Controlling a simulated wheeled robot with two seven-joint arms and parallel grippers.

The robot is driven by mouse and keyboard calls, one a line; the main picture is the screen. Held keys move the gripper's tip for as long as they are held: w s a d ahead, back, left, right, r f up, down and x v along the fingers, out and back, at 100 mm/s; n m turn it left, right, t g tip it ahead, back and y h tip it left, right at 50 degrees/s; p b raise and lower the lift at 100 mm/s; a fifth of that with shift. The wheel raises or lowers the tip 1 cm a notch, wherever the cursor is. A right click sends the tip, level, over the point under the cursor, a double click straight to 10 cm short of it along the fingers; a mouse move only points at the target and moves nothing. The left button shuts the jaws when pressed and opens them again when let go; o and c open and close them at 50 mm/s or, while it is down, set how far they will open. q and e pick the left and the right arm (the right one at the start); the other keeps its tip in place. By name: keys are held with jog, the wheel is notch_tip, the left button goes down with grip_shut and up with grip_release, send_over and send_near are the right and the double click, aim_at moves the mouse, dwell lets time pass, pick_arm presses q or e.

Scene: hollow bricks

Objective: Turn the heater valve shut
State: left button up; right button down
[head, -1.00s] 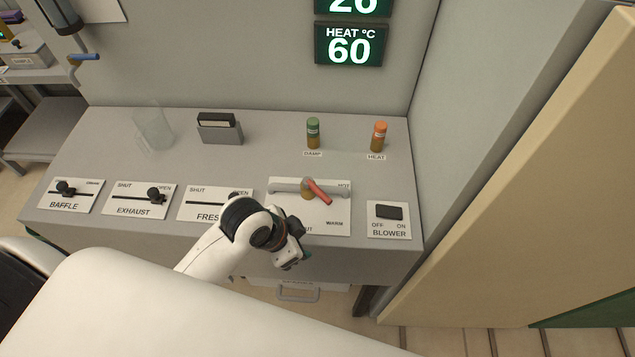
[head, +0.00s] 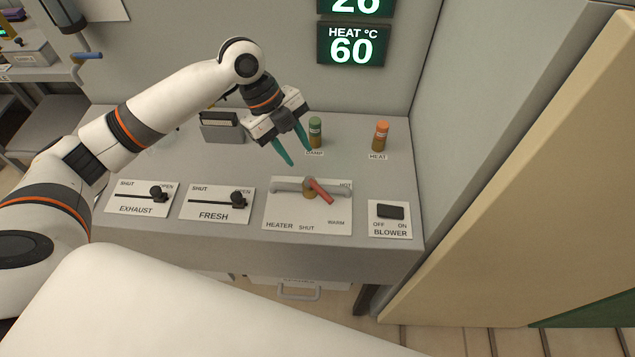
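The heater valve has a red lever (head: 321,191) on a brass hub (head: 309,193), set on a white plate (head: 285,212) marked HEATER, SHUT, WARM and HOT. The lever slants down to the right from the hub, between the HOT and WARM marks. My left gripper (head: 297,157) is open and empty, its two teal fingers pointing down above the panel, behind and a little left of the valve. It is apart from the lever. My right gripper is not in view.
Green-capped DAMP (head: 315,133) and orange-capped HEAT (head: 380,138) cylinders stand behind the valve. FRESH (head: 217,204) and EXHAUST (head: 138,199) sliders are left, the BLOWER switch (head: 390,212) right. A display (head: 352,46) reads HEAT 60. A dark-topped holder (head: 222,128) stands at the back.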

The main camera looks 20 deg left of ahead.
aim_at(321, 191)
pick_arm(q)
jog(key=p+x, duration=0.3)
jog(key=x, duration=0.7)
jog(key=shift+d, duration=0.2)
jog(key=shift+x, duration=0.8)
jog(key=shift+a, duration=0.1)
jog(key=shift+c, duration=0.6)
grip_shut()
